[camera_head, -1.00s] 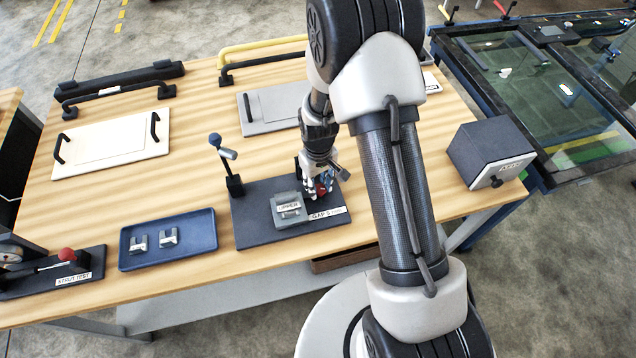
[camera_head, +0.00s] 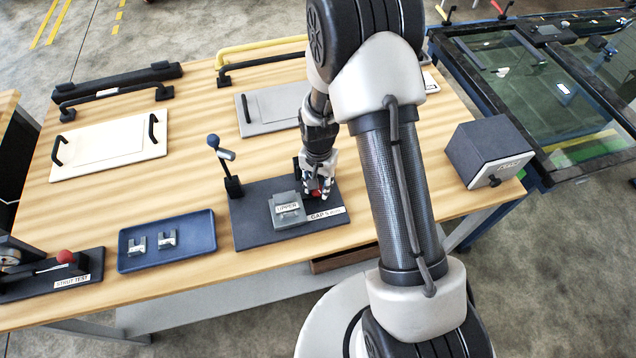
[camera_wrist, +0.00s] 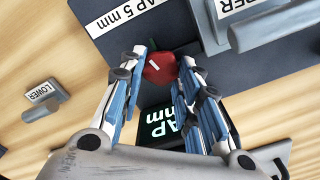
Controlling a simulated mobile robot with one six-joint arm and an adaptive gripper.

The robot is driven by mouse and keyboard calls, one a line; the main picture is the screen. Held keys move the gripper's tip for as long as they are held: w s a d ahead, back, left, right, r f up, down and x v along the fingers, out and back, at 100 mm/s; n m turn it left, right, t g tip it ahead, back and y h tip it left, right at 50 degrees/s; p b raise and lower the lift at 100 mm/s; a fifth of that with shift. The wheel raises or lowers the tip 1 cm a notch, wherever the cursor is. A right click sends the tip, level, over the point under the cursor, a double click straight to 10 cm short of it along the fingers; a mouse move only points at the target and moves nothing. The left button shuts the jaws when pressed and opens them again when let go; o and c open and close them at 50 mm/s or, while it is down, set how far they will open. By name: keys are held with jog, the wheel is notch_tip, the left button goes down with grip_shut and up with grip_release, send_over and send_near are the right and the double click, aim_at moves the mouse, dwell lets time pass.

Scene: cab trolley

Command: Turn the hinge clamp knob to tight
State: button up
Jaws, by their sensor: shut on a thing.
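The red clamp knob (camera_wrist: 160,68) shows in the wrist view with a small white pointer mark on it. My gripper (camera_wrist: 162,62) is shut on this knob, with a finger on either side. In the head view my gripper (camera_head: 318,188) points down at the right part of the dark fixture plate (camera_head: 255,232), and only a little red of the knob shows between the fingers. A grey block labelled UPPER (camera_head: 288,212) sits on the plate left of my gripper. The fingers hide part of the knob.
A blue tray (camera_head: 135,262) with two metal pieces lies to the left. A dark box (camera_head: 490,150) stands at the table's right. A dark display with pale green characters (camera_wrist: 158,126) sits below the knob in the wrist view.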

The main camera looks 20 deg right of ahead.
jog(key=shift+m, duration=1.5)
jog(key=o, duration=1.1)
jog(key=shift+d, duration=0.1)
jog(key=shift+c, duration=0.2)
